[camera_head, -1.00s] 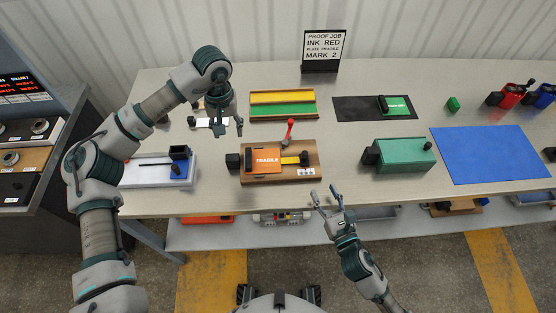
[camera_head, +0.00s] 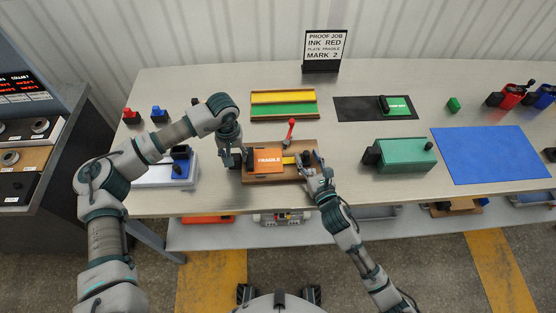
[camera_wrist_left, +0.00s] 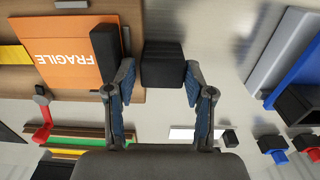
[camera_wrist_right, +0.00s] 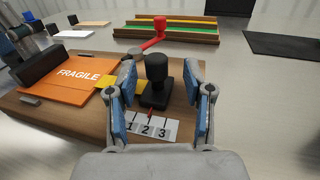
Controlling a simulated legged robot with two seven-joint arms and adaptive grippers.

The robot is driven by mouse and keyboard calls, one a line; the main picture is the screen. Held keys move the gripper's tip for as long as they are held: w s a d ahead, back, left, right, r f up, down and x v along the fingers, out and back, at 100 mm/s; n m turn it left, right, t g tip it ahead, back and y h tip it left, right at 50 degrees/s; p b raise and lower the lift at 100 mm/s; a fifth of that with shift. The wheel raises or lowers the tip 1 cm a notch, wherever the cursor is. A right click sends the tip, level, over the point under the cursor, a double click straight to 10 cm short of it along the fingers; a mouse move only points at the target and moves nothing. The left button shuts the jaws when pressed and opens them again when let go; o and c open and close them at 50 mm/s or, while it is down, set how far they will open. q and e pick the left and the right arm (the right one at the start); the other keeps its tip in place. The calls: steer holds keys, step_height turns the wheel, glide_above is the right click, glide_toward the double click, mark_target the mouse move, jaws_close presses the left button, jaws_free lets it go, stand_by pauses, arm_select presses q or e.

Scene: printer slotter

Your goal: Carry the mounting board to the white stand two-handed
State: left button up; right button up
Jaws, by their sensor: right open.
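The mounting board (camera_head: 282,177) is a brown wooden board on the table, bearing an orange FRAGILE plate (camera_head: 266,158), a yellow strip and a red lever (camera_head: 291,129). My left gripper (camera_wrist_left: 160,75) is open at the board's left end, its fingers either side of a black block (camera_wrist_left: 162,62); contact is not clear. My right gripper (camera_wrist_right: 160,80) is open at the right end, its fingers either side of a black knob (camera_wrist_right: 156,72) beside a 1-2-3 scale (camera_wrist_right: 152,128). A white base (camera_head: 150,184) with a blue block lies left of the board, partly behind my left arm.
A green box (camera_head: 405,156) and blue mat (camera_head: 490,154) lie to the right. A tray with yellow and green strips (camera_head: 284,117) lies behind the board, and a sign (camera_head: 324,50) stands at the back. Red and blue stamps (camera_head: 131,116) stand at the back left.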

steer(key=shift+a, duration=0.1)
arm_select(q)
steer(key=shift+a, duration=0.15)
steer(key=shift+c, duration=1)
arm_select(e)
steer(key=shift+a, duration=0.1)
steer(key=shift+c, duration=1)
arm_select(q)
steer(key=shift+a, duration=0.1)
steer(key=c, duration=0.7)
arm_select(e)
jaws_close()
